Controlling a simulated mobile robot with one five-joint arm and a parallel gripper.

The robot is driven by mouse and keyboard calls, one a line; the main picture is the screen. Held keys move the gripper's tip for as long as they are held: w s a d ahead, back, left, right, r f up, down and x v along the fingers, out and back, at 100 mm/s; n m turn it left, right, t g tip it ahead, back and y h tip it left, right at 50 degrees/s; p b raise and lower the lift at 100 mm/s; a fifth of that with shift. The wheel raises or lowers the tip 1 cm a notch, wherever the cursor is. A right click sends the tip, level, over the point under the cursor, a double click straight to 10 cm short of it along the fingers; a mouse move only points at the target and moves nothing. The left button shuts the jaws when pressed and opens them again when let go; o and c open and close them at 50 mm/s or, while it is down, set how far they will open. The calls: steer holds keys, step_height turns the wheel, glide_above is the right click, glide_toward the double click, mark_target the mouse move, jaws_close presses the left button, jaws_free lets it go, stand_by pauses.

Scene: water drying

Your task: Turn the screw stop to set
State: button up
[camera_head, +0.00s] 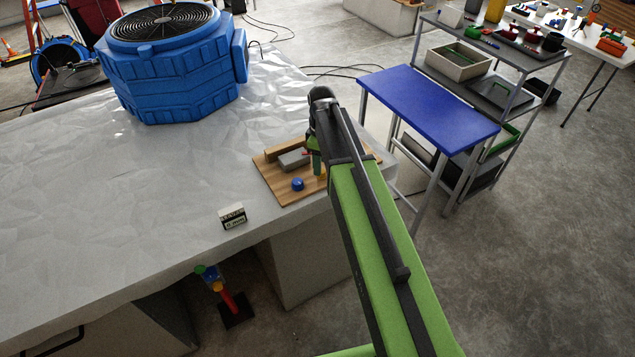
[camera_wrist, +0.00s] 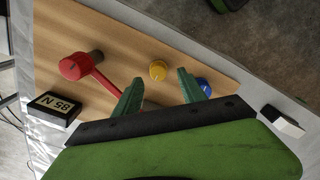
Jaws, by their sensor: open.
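In the wrist view a wooden board (camera_wrist: 125,52) carries a red knob (camera_wrist: 74,66) with a grey stub and a red bar, a yellow round knob (camera_wrist: 157,70) and a blue round knob (camera_wrist: 203,86). I cannot tell which of these is the screw stop. My gripper (camera_wrist: 159,92) is open, with its green fingers apart and nothing seen between them. The yellow knob shows just beyond the gap; the blue knob is partly hidden by the right finger. In the head view the board (camera_head: 273,183) shows the blue knob (camera_head: 298,184) beside my gripper (camera_head: 316,165); my arm hides part of the board.
A small display block (camera_head: 232,215) sits near the front edge of the white-covered table (camera_head: 120,220). A large blue fan (camera_head: 172,70) stands behind. A blue-topped table (camera_head: 425,100) is at right.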

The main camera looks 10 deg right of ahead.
step_height(320, 180, down, 4)
steer(key=shift+f+b, duration=0.1)
steer(key=shift+b, duration=1.05)
steer(key=shift+r, duration=0.2)
